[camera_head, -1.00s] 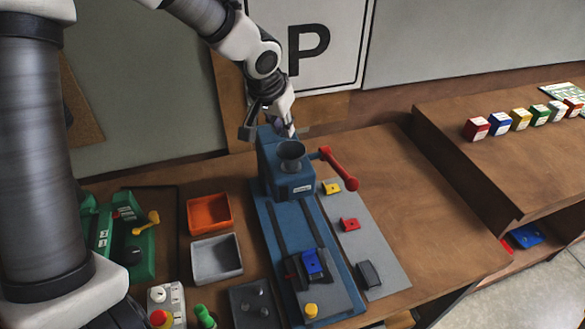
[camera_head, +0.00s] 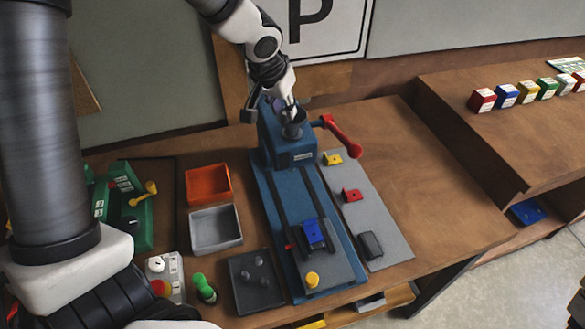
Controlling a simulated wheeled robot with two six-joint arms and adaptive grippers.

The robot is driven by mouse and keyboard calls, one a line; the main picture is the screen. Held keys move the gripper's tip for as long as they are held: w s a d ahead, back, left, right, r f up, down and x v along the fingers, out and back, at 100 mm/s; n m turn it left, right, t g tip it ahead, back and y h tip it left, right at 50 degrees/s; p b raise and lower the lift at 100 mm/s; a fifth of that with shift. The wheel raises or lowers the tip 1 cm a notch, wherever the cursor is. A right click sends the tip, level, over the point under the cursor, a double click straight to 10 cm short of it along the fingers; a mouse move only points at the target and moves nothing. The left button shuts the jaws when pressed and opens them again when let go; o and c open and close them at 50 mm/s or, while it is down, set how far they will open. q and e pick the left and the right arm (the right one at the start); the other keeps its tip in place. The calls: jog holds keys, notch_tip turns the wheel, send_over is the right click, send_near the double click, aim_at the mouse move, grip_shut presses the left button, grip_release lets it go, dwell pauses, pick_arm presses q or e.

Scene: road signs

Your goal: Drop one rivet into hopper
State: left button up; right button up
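The hopper (camera_head: 292,131) is a dark round funnel on top of a blue press (camera_head: 288,155) at the back of the bench. My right gripper is not in view.
A red lever (camera_head: 343,138) sticks out right of the press. An orange bin (camera_head: 208,184) and a grey bin (camera_head: 215,230) stand to the left. A grey plate (camera_head: 375,215) carries yellow, red and dark blocks. The bench's right part is clear.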

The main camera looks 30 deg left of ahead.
pick_arm(q)
jog(key=shift+o, duration=0.5)
jog(key=shift+w+a+f, duration=0.1)
jog(key=shift+w+a, duration=0.15)
jog(key=v, duration=0.7)
jog(key=shift+s, duration=0.1)
